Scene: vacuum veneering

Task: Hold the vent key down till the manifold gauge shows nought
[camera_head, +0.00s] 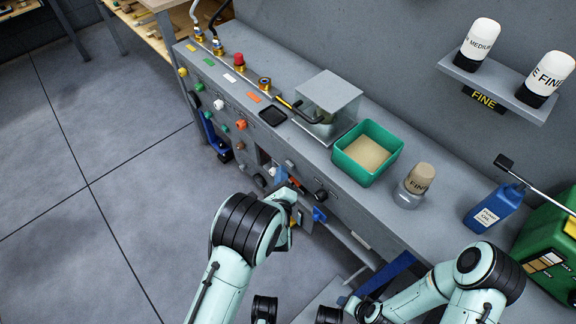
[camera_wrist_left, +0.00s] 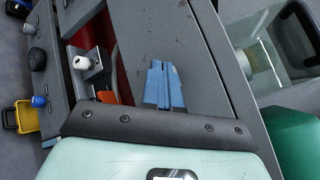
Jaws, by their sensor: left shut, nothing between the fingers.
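My left gripper (camera_head: 281,176) is at the front face of the grey bench, partly hidden by its own wrist in the head view. Its blue fingers (camera_wrist_left: 165,86) are shut and empty over a grey surface in the left wrist view. A white knob (camera_wrist_left: 82,62) on a grey bracket stands left of the fingers, apart from them. I cannot tell for sure which control is the vent key. A small round fitting (camera_head: 265,83) on the manifold pipe may be the gauge; no reading is legible. My right arm (camera_head: 470,280) is low at the right; its fingers are not clear.
The bench front carries several coloured knobs, including a red one (camera_head: 242,124). A blue bottle (camera_head: 494,207) is at the right. Floor is clear at left.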

